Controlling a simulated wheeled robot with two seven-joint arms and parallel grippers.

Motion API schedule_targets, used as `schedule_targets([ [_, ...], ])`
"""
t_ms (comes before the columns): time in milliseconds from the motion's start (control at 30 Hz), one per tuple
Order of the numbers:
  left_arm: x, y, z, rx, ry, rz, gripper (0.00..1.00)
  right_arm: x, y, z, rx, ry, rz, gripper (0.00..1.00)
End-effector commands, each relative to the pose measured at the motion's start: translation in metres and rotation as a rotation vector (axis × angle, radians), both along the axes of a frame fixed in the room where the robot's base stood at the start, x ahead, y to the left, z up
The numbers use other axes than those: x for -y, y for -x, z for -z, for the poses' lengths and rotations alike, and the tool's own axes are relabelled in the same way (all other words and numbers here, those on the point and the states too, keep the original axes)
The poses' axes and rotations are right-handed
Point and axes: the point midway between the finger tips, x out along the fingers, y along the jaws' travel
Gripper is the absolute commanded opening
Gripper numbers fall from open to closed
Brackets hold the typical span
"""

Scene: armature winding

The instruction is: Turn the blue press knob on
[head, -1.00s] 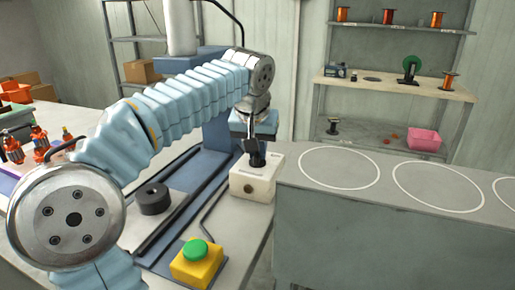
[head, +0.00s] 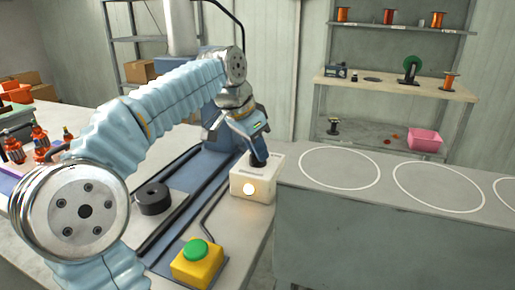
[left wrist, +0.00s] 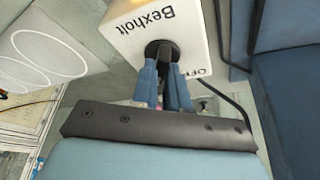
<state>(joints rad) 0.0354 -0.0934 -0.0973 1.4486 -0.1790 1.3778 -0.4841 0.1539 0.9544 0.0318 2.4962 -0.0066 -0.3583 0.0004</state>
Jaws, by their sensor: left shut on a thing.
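The white control box (head: 270,182), marked Bexholt, stands at the base of the blue press (head: 215,130). A small lamp (head: 249,189) on its front face glows warm white. The box also shows in the left wrist view (left wrist: 125,22), with "OFF" printed beside its black knob (left wrist: 160,48). My left gripper (left wrist: 166,68) is over the box with its blue fingers shut on the knob. In the head view my left gripper (head: 258,160) points down at the box top and hides most of the knob. My right gripper is in neither view.
A yellow box with a green button (head: 195,250) sits at the bench's front edge. A black ring (head: 153,198) lies left of the press rails. Orange-and-black parts (head: 40,138) stand far left. A grey bench with white circles (head: 340,167) lies clear on the right.

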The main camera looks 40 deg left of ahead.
Motion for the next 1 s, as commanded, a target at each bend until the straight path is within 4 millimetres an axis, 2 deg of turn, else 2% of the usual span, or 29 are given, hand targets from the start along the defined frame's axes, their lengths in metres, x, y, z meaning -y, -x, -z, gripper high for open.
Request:
schedule_targets([
  [600, -0.0004, 0.0002, -0.0002, -0.001, -0.001, 0.039, 0.00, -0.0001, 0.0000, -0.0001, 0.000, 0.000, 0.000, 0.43],
  [633, -0.0004, 0.0002, -0.0002, -0.001, -0.001, 0.040, 0.18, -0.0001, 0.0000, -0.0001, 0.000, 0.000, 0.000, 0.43],
  [767, -0.0004, 0.0002, -0.0002, -0.001, -0.001, 0.039, 0.38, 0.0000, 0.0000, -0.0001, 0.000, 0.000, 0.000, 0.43],
  [1000, -0.0003, 0.0002, -0.0001, -0.001, -0.001, 0.038, 0.39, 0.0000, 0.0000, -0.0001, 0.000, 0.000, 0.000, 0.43],
])
